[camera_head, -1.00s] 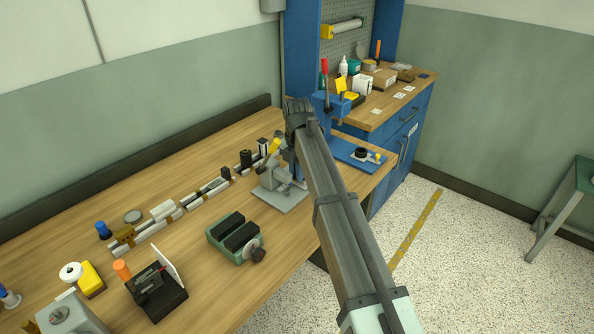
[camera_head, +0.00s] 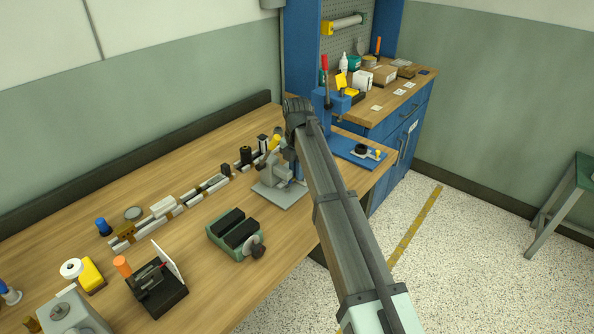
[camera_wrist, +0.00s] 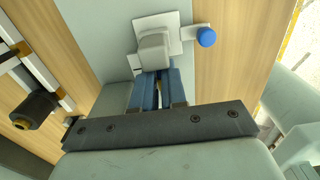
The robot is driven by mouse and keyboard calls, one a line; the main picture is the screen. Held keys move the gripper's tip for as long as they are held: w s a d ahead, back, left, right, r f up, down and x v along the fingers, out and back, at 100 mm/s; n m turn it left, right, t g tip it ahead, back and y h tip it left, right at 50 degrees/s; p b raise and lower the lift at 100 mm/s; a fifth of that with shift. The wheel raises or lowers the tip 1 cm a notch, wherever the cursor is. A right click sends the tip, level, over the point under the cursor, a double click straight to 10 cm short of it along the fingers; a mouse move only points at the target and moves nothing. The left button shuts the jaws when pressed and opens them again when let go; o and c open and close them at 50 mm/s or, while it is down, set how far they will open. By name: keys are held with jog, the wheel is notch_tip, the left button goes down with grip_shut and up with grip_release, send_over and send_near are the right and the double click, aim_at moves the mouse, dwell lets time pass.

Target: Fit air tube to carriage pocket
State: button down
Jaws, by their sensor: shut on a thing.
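In the wrist view my gripper (camera_wrist: 163,88) has its two blue fingers close together, shut on a grey rounded block (camera_wrist: 154,48). The block appears in front of a white square plate (camera_wrist: 172,22). A short arm with a blue knob (camera_wrist: 206,37) sticks out to the right. In the head view my own arm hides the fingertips. Beside them is a grey fixture (camera_head: 270,174) on a flat base plate, with a yellow part (camera_head: 276,142) near its top. I cannot make out the air tube. A row of rail pieces (camera_head: 165,207) runs to the left; I cannot tell which piece is the carriage.
A green vise (camera_head: 222,246) and a black stand with an orange knob (camera_head: 122,265) sit in front of the rail. A blue press (camera_head: 335,105) stands behind my arm. In the wrist view a rail with a black cylinder (camera_wrist: 35,108) lies left.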

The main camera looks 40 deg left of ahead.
jog(key=shift+f, duration=0.1)
jog(key=c, duration=1.1)
grip_release()
notch_tip(320, 180, up, 14)
jog(key=shift+f, duration=0.1)
